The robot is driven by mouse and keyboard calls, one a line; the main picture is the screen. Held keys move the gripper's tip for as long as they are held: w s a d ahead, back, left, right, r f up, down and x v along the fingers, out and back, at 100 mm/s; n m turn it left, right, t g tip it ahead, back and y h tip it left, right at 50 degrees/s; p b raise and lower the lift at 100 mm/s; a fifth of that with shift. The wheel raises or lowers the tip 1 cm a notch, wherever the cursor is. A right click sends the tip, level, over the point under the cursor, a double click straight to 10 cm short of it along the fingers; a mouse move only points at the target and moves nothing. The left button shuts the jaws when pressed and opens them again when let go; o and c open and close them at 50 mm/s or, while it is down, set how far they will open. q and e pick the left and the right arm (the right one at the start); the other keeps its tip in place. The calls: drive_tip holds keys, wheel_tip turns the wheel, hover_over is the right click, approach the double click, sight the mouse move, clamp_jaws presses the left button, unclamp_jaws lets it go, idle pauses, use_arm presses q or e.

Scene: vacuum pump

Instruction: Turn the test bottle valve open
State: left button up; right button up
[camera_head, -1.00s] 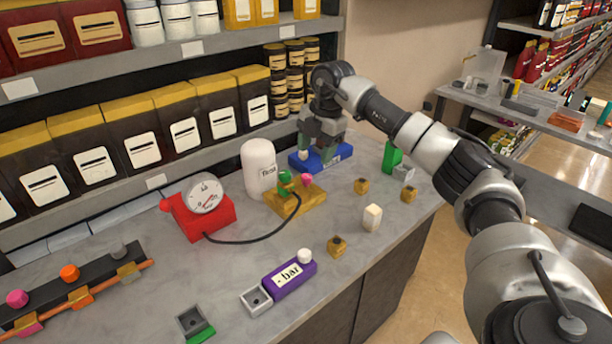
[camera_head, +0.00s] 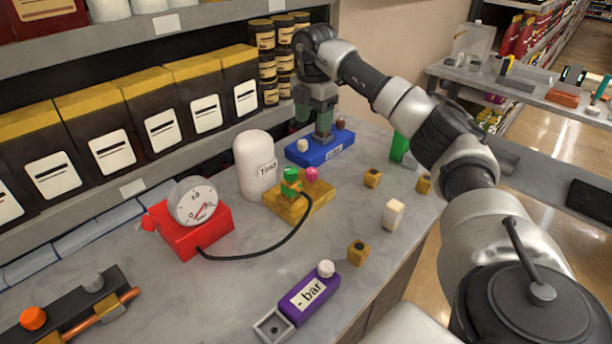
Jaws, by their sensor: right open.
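The white test bottle (camera_head: 254,168), its label partly readable as "Test", stands upright on the grey counter. Just in front and right of it is a yellow block (camera_head: 299,206) carrying a green valve piece (camera_head: 291,183) and a pink knob (camera_head: 312,174). My right gripper (camera_head: 320,116) is open, pointing down above the blue box (camera_head: 318,149) behind the yellow block. A dark upright part of the box stands below its fingers. The gripper is apart from the bottle and the green valve piece. My left gripper is out of view.
A red gauge (camera_head: 193,226) has a black hose running to the yellow block. A purple "bar" box (camera_head: 308,295), a cream block (camera_head: 393,214) and small yellow blocks (camera_head: 358,252) stand nearer the front. Shelves of black-and-yellow packages (camera_head: 130,130) border the back.

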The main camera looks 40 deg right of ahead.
drive_tip(key=b, duration=0.4)
hover_over(312, 170)
wheel_tip(312, 170, down, 5)
drive_tip(key=shift+f, duration=0.15)
wheel_tip(312, 170, down, 10)
drive_tip(key=shift+f, duration=0.1)
drive_tip(key=c, duration=0.9)
